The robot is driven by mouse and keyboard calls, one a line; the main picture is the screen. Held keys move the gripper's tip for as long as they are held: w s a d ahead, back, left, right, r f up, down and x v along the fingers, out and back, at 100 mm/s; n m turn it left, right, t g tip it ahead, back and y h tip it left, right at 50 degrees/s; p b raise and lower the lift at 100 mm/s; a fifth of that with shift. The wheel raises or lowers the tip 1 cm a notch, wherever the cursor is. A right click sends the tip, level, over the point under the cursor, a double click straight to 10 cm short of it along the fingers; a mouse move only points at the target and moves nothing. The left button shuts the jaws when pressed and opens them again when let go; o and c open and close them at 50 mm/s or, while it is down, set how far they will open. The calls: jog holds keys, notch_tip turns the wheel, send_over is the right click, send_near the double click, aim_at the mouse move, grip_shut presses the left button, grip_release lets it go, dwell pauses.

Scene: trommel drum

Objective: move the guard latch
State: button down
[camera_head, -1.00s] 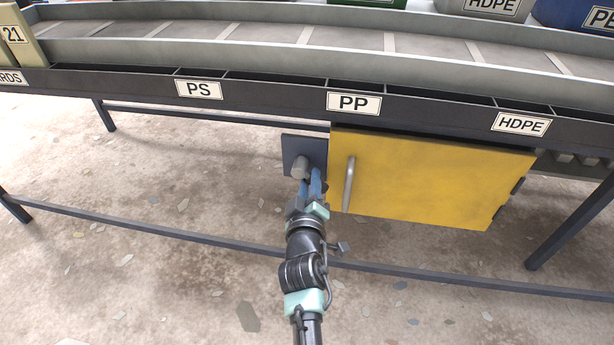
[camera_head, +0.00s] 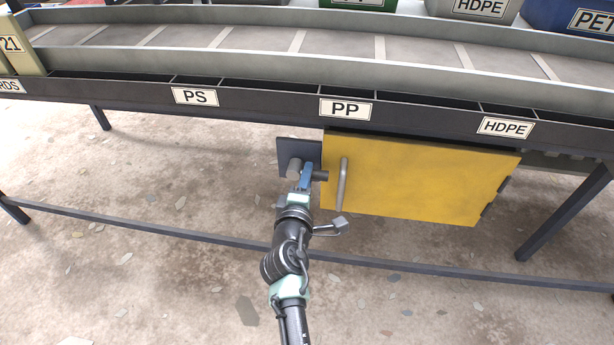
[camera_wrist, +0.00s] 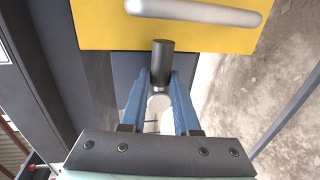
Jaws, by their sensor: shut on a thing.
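The guard latch has a dark mounting plate (camera_head: 284,150) left of the yellow guard door, a grey round boss (camera_head: 294,168) and a dark round bar (camera_head: 321,176). The bar points right and its end lies close to the door's left edge. In the wrist view the bar (camera_wrist: 163,58) sticks out past my fingertips toward the door. My gripper (camera_head: 306,173) is at the latch, with its blue fingers shut on it. The fingers hide part of the latch. The yellow door (camera_head: 420,180) looks shut and has a grey handle (camera_head: 342,184), just right of my gripper.
A conveyor frame with PS, PP and HDPE labels (camera_head: 505,127) runs above the door. A low cross rail (camera_head: 400,265) passes in front, and a dark leg (camera_head: 565,215) stands at the right. The floor around is open, with scattered flakes.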

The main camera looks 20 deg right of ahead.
dwell(0.5)
jog(key=c, duration=0.7)
grip_release()
jog(key=shift+o, duration=0.2)
jog(key=p+v, duration=0.3)
jog(key=v, duration=1)
